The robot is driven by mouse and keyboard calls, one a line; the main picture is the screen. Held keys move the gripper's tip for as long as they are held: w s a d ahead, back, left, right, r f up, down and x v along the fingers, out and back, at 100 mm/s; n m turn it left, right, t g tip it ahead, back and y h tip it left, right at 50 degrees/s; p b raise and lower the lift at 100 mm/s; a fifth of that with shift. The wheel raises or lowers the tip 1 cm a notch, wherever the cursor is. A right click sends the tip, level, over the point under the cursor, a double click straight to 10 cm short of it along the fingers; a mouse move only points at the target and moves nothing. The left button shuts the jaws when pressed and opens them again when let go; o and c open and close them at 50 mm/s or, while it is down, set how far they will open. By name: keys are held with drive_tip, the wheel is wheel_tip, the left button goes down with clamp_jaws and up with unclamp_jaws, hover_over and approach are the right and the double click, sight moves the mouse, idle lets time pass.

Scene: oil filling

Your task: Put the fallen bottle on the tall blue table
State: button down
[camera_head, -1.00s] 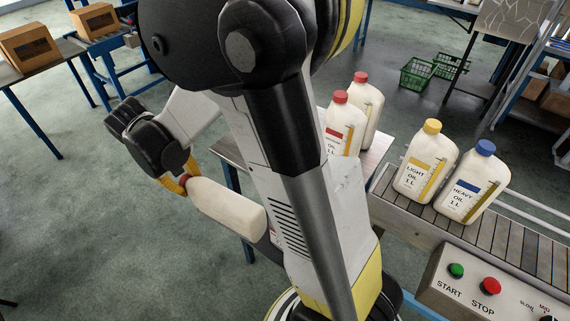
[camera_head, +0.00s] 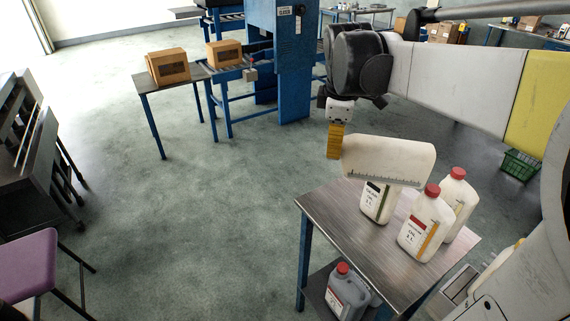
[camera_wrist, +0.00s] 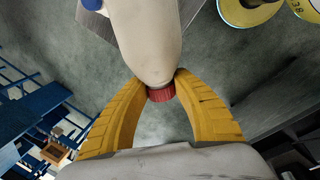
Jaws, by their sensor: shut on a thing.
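The held bottle (camera_head: 400,156) is cream-white and lies nearly on its side in the air. My gripper (camera_head: 336,142) is shut on its neck end. In the wrist view, the yellow fingers of my gripper (camera_wrist: 163,82) pinch the bottle (camera_wrist: 150,35) just by its red cap (camera_wrist: 161,94). The blue-legged table (camera_head: 322,207) with a grey top is below and right of my gripper. The bottle hangs above its far side, overlapping a standing bottle (camera_head: 377,203) in the picture; I cannot tell whether they touch.
Two red-capped bottles stand on the table's right part, one in front (camera_head: 422,228) and one behind (camera_head: 458,205). A grey bottle (camera_head: 345,292) stands on a lower shelf. The table's left and front top is bare. A table with a carton (camera_head: 168,67) is further back left.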

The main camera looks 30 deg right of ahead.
drive_tip(key=s+a+b+x, duration=0.1)
drive_tip(key=b+x, duration=0.1)
drive_tip(key=x, duration=0.6)
drive_tip(key=s+a+f+b+x, duration=0.1)
drive_tip(key=s+b+x, duration=0.1)
drive_tip(key=x, duration=0.7)
drive_tip(key=s+a+b+x, duration=0.1)
drive_tip(key=b+x, duration=0.2)
drive_tip(key=x, duration=0.5)
drive_tip(key=shift+s+a+f, duration=0.15)
drive_tip(key=shift+a+f, duration=0.1)
drive_tip(key=shift+f, duration=0.1)
drive_tip(key=shift+f+b, duration=0.1)
drive_tip(key=shift+b, duration=0.25)
drive_tip(key=c, duration=1.3)
unclamp_jaws()
drive_tip(key=shift+c, duration=0.2)
drive_tip(key=shift+o, duration=1.3)
